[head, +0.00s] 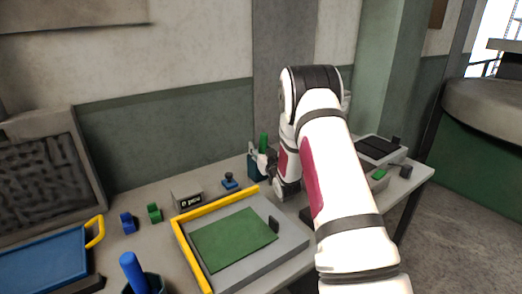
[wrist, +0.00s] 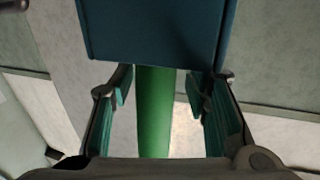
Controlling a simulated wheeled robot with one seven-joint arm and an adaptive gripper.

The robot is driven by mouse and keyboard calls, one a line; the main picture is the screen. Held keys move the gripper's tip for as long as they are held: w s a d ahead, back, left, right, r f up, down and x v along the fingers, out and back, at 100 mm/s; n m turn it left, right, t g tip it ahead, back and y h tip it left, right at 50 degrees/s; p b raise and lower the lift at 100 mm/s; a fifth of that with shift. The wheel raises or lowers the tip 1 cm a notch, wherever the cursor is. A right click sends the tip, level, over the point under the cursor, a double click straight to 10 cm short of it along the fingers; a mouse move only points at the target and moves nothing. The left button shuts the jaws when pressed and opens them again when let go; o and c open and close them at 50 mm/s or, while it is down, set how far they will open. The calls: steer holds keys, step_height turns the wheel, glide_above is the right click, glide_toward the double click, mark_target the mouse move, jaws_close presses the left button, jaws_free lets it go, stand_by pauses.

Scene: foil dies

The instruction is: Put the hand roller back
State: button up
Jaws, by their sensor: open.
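A green upright handle (head: 264,140) stands in a dark teal holder (head: 254,166) near the wall; I take it for the hand roller's handle, its roller end being out of sight. In the wrist view the green handle (wrist: 155,115) runs from the teal holder (wrist: 155,30) down between my fingers. My gripper (wrist: 160,88) is open around it, with a gap on each side. In the head view my gripper (head: 264,162) is small and partly hidden by my arm.
A yellow-edged tray (head: 182,246) with a green sheet (head: 235,239) lies in front. A blue handle (head: 133,272) stands in a cup at the front left. Small blue (head: 128,222) and green (head: 154,213) pieces and a labelled box (head: 187,200) sit along the bench.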

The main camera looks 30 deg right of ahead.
steer(key=shift+r, duration=0.25)
steer(key=r+v, duration=0.1)
steer(key=v, duration=1.1)
steer(key=s+a+r+n+g+y, duration=0.1)
steer(key=s+a+r+g, duration=0.6)
steer(key=a+r, duration=0.55)
steer(key=s+a+r+g+y, duration=0.1)
steer(key=s+a+g, duration=0.2)
steer(key=s, duration=1.2)
steer(key=s+a+r+n+g+y, duration=0.1)
steer(key=s+a+g+y, duration=0.1)
steer(key=s+a, duration=0.7)
steer(key=s+g+p, duration=0.1)
steer(key=s, duration=0.5)
steer(key=shift+r+n+g, duration=0.3)
steer(key=shift+r, duration=0.1)
steer(key=shift+s, duration=0.1)
